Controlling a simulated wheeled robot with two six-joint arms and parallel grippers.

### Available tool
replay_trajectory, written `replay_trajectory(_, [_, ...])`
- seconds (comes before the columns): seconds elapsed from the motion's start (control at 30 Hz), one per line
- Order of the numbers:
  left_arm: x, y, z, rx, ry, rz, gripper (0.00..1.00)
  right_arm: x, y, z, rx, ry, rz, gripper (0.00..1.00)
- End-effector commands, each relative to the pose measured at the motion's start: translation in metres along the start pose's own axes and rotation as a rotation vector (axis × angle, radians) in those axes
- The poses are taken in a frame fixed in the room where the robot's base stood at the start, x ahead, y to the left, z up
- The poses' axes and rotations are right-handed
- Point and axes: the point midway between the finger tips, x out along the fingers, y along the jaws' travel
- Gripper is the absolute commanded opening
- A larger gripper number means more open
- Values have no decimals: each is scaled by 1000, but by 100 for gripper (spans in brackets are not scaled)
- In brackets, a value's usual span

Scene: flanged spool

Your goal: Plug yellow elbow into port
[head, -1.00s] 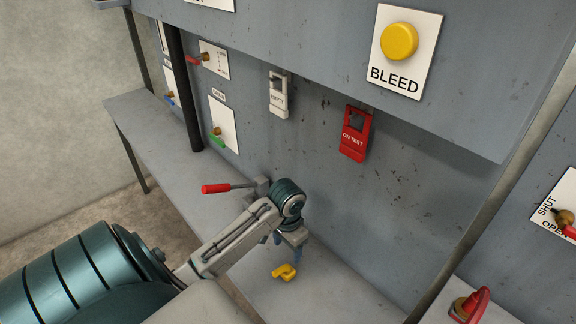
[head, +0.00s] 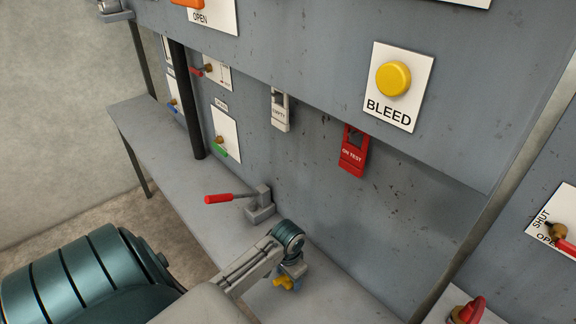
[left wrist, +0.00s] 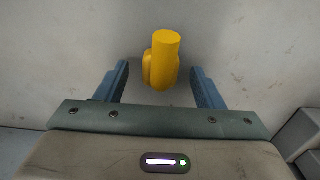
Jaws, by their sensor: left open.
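The yellow elbow (head: 284,283) lies on the grey bench below my left gripper (head: 290,282), which partly hides it in the head view. In the left wrist view the elbow (left wrist: 162,62) is between the two blue fingers of my left gripper (left wrist: 160,82), with a gap on each side. The fingers are open and apart from it. One round end of the elbow faces the camera. I cannot make out the port in these views. My right gripper is not in view.
A grey clamp block with a red-handled lever (head: 232,198) stands on the bench (head: 165,160) behind my left arm. The grey panel wall (head: 330,220) rises along the bench, with a red ON TEST tag (head: 353,152). A dark post (head: 187,100) stands farther left.

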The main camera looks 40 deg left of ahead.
Motion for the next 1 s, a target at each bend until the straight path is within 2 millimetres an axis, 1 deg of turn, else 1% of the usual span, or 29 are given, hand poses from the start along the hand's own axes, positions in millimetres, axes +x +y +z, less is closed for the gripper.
replay_trajectory(0.03, [4, 0, 0, -1, -1, 1, 62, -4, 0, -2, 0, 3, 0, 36])
replay_trajectory(0.17, [14, 0, -1, 1, 1, 0, 62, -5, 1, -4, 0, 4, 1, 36])
replay_trajectory(0.47, [15, 0, -1, 1, 1, -1, 62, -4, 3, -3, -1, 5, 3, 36])
replay_trajectory(0.5, [15, 0, -1, 1, 2, 0, 60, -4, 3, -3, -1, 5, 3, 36])
replay_trajectory(0.67, [15, 0, -1, 1, 2, -1, 28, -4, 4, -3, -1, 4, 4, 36])
replay_trajectory(0.7, [15, 0, -1, 1, 2, -1, 21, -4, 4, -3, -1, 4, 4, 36])
replay_trajectory(0.73, [15, 0, -1, 1, 2, 0, 16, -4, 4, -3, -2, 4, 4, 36])
replay_trajectory(1.0, [14, 0, -1, 1, 2, -1, 16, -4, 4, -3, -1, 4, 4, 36])
